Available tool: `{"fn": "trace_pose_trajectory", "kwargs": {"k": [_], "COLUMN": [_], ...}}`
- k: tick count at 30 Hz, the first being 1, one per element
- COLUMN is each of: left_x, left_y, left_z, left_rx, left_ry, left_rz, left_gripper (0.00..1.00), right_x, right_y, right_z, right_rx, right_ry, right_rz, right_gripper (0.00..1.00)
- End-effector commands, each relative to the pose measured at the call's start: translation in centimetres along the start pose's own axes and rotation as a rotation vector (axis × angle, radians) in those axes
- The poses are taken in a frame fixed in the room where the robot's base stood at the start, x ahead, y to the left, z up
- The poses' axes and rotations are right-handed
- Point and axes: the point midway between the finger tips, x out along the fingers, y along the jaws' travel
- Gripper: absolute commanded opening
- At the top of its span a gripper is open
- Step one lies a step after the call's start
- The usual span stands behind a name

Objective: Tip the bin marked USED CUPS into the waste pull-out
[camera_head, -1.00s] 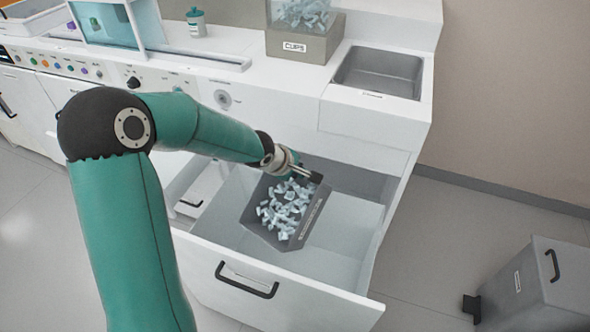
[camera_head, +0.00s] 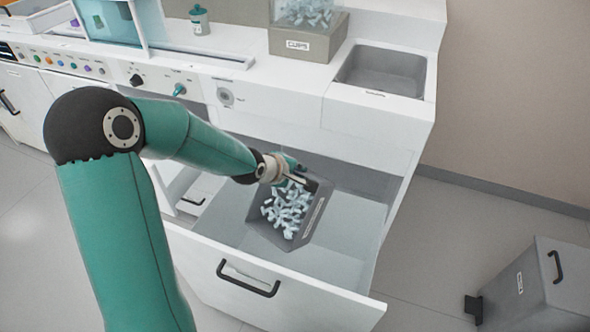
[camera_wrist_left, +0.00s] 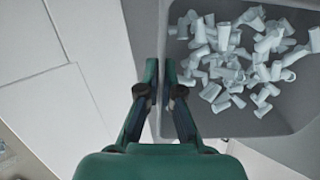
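The grey bin (camera_head: 263,232) holds a heap of pale blue used cups (camera_head: 287,208) and is over or inside the open waste pull-out (camera_head: 345,270). Its label is too small to read. The bin looks tilted, with its open mouth facing the head camera; I cannot tell whether it touches the pull-out. My left gripper (camera_head: 303,182) is at the bin's far rim. In the left wrist view its fingers (camera_wrist_left: 162,78) close around the bin's wall, and the cups (camera_wrist_left: 240,55) lie inside. My right gripper is out of view.
The white counter carries a CUPS box (camera_head: 305,45), a sink basin (camera_head: 384,72) and a small teal-lidded jar (camera_head: 199,20). A grey floor bin (camera_head: 535,285) with a handle and pedal stands at lower right. Clear floor lies between it and the pull-out.

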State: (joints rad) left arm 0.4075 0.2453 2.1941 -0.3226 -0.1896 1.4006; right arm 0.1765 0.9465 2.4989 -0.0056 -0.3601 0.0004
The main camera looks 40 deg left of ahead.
Motion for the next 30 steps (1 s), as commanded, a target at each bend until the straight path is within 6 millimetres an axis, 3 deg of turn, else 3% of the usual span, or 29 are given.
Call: {"fn": "trace_pose_trajectory", "kwargs": {"k": [10,21,30], "left_x": [0.0,-0.5,-0.7], "left_y": [-0.1,-0.9,-0.8], "left_z": [-0.1,-0.1,-0.1], "left_rx": [0.000,0.000,0.001], "left_ry": [0.001,-0.002,-0.004], "left_rz": [0.008,0.150,0.161], "left_gripper": [0.00,0.00,0.00], "right_x": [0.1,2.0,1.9], "right_y": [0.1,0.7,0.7], "right_z": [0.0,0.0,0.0], "right_rx": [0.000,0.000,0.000], "right_ry": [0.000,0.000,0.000], "right_rz": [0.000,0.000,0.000], "right_gripper": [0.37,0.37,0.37]}}
